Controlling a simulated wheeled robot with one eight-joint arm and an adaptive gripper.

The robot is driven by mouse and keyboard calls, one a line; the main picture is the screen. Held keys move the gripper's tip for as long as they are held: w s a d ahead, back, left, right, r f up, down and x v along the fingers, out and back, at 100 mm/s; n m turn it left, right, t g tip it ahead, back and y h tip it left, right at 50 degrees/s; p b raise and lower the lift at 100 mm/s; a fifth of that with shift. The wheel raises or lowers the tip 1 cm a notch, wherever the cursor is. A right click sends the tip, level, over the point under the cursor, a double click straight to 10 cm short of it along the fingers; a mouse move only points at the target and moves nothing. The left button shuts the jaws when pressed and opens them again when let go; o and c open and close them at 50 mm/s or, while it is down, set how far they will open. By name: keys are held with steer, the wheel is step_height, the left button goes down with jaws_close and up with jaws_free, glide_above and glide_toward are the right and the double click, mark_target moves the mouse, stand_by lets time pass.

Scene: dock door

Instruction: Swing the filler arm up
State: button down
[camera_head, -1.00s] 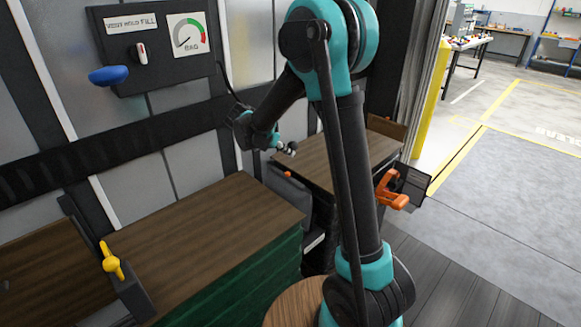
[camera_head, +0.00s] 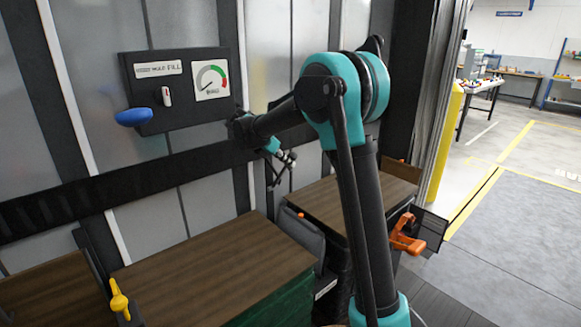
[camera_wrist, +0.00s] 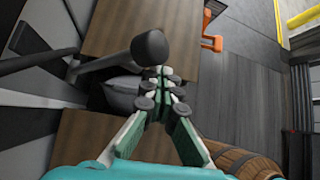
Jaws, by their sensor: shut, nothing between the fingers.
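In the wrist view a dark grey rod with a rounded knob (camera_wrist: 150,47) runs in from the left, above a grey bag-like thing (camera_wrist: 122,92) between two wooden tops. It looks like the filler arm, though I cannot tell for certain. My gripper (camera_wrist: 166,86) is shut and empty, with its fingertips just below the knob in the picture; I cannot tell if they touch. In the head view my gripper (camera_head: 287,158) is in front of the wall, above the gap between the crates. The rod is hard to make out there.
A wall panel (camera_head: 180,108) carries a gauge, a switch and a blue handle (camera_head: 134,117). Wood-topped crates (camera_head: 205,265) stand below, with a yellow handle (camera_head: 119,300) at left and an orange handle (camera_head: 405,238) at right. Open floor lies right (camera_head: 520,255).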

stand_by(0.4)
steer(key=v, duration=1.2)
steer(key=s+d+f, duration=0.2)
steer(key=s+f, duration=0.1)
steer(key=f, duration=0.5)
steer(key=s+d+f, duration=0.1)
steer(key=s+f, duration=0.1)
steer(key=f, duration=0.6)
steer(key=s+d+f+t, duration=0.1)
steer(key=s+d+f, duration=0.1)
steer(key=f, duration=0.6)
steer(key=shift+s+d+f+m+y, duration=0.3)
steer(key=shift+s+y, duration=0.1)
steer(key=shift+s, duration=0.45)
